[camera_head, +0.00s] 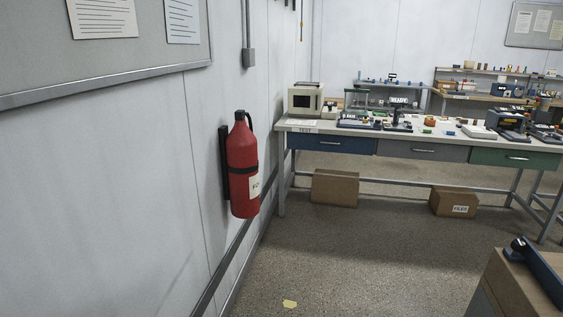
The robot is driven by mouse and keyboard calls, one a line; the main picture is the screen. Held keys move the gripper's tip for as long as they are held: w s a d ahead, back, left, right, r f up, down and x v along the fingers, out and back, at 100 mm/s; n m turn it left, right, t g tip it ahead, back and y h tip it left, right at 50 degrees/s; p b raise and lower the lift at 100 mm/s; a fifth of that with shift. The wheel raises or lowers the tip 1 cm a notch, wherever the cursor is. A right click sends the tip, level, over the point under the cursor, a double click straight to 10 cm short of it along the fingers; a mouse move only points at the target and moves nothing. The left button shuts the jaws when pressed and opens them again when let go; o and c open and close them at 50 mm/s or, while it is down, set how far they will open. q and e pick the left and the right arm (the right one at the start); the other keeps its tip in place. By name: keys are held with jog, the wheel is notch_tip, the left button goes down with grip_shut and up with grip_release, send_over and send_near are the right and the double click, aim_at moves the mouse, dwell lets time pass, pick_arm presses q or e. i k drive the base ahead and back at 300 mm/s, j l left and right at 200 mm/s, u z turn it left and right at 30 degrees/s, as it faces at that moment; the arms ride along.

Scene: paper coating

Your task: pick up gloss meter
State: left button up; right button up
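Neither of my grippers shows in the head view. I cannot tell which thing is the gloss meter; the items on the bench are too small to identify. A long test bench (300,130) with a light top stands at the back right. On it are a beige box-shaped device (304,99) at the left end, a dark instrument with a light display (358,119), a dark upright stand (398,117), and several small coloured pieces. A dark boxy device (506,119) stands toward the right end.
A red fire extinguisher (243,168) hangs on the left wall. Cardboard boxes (335,188) and (454,201) sit under the bench. The floor (350,260) between is mostly clear.

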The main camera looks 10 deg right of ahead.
aim_at(428, 121)
jog(key=i+l+z, duration=0.1)
jog(key=i+z, duration=0.25)
jog(key=i, duration=0.5)
jog(key=i+j+z, duration=0.15)
jog(key=i+z, duration=0.25)
jog(key=i, duration=0.45)
jog(key=i+z, duration=0.15)
jog(key=i, duration=0.4)
jog(key=i+z, duration=0.15)
jog(key=i, duration=0.45)
jog(key=i+j+z, duration=0.2)
jog(key=i, duration=0.35)
jog(key=i+z, duration=0.4)
jog(key=i, duration=1.45)
